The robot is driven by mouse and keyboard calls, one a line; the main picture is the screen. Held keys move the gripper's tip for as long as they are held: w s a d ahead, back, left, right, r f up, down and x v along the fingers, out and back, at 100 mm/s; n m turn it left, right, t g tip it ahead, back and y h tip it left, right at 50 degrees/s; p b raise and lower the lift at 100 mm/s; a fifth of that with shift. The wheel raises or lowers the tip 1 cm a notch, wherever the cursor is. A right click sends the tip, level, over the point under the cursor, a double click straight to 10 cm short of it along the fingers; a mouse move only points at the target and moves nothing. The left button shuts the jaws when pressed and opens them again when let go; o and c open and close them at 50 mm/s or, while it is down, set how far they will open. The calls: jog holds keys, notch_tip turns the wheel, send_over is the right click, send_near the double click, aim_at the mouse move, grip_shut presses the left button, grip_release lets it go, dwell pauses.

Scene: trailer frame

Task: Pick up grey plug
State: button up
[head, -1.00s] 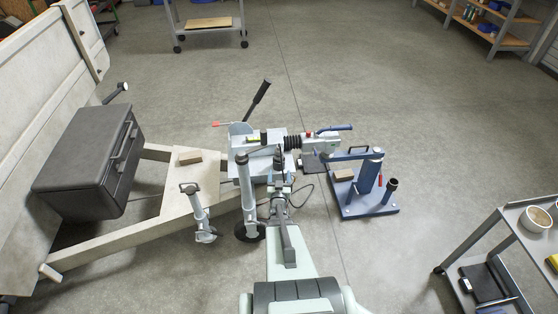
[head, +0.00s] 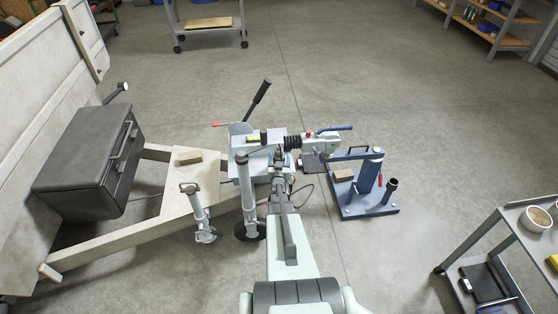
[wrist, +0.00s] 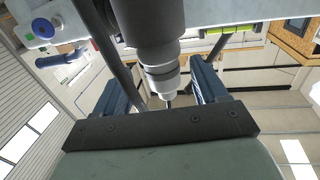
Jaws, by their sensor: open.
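In the wrist view a ringed light-grey plug (wrist: 163,76) hangs from a thick dark cylinder (wrist: 150,22), with a thin dark lead at its lower end. My gripper (wrist: 160,84) is open, with one blue finger on each side of the plug. I cannot tell whether either finger touches it. In the head view my gripper (head: 279,160) is beside the trailer coupling (head: 310,144), at the front of the trailer frame (head: 110,240). The plug cannot be made out there, as my arm covers that spot.
A dark storage box (head: 88,160) and jack posts (head: 245,190) stand left of my arm. A blue stand (head: 368,190) is close on the right, and a loose cable (head: 305,190) shows near my arm. A grey cart (head: 490,260) stands at lower right.

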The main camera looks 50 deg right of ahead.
aim_at(279, 156)
jog(key=x, duration=0.3)
jog(key=shift+w+d, duration=0.15)
jog(key=shift+w, duration=0.05)
jog(key=c, duration=1.2)
jog(key=shift+o, duration=0.2)
jog(key=shift+r, duration=0.1)
